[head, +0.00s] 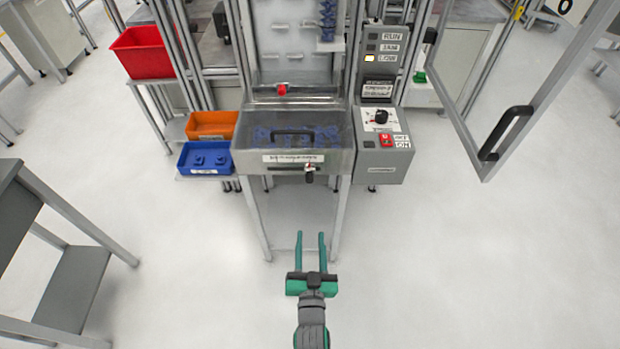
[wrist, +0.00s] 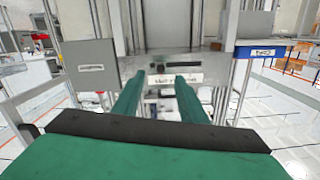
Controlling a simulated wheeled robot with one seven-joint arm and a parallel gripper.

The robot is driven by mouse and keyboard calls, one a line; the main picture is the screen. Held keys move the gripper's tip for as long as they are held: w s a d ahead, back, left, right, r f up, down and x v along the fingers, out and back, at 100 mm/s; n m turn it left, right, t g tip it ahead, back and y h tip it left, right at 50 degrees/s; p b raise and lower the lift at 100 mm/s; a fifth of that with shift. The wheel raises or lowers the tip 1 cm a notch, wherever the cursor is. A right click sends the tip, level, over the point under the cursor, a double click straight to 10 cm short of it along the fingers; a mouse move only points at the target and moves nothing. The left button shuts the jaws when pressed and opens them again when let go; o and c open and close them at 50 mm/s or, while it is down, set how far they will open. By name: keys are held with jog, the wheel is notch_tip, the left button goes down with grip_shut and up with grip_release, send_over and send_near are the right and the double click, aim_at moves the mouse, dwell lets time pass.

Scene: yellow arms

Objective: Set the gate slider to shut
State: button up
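A clear-lidded hopper (head: 340,160) with blue parts inside stands at the front of the machine. The gate slider (head: 309,175) is a small dark knob below its front label, right of centre on a thin rail. The label (head: 293,158) is too small to read. My gripper (head: 312,236) is open and empty, in front of and below the slider, apart from it. In the wrist view, both green fingers (wrist: 158,85) point at the hopper front with a gap between them. A dark piece, probably the slider, shows beyond them, near the white label (wrist: 182,79).
A grey control box (head: 383,160) with a dial and red switch stands right of the hopper. Orange (head: 212,125) and blue (head: 205,172) bins sit at its left. An open framed door (head: 490,150) hangs at right. A grey table (head: 60,250) stands lower left. Floor around my gripper is clear.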

jog(key=m, duration=0.1)
send_near(310, 181)
jog(key=shift+t, duration=0.3)
jog(key=w, duration=1.1)
jog(key=shift+a+f, duration=0.2)
jog(key=shift+f, duration=0.15)
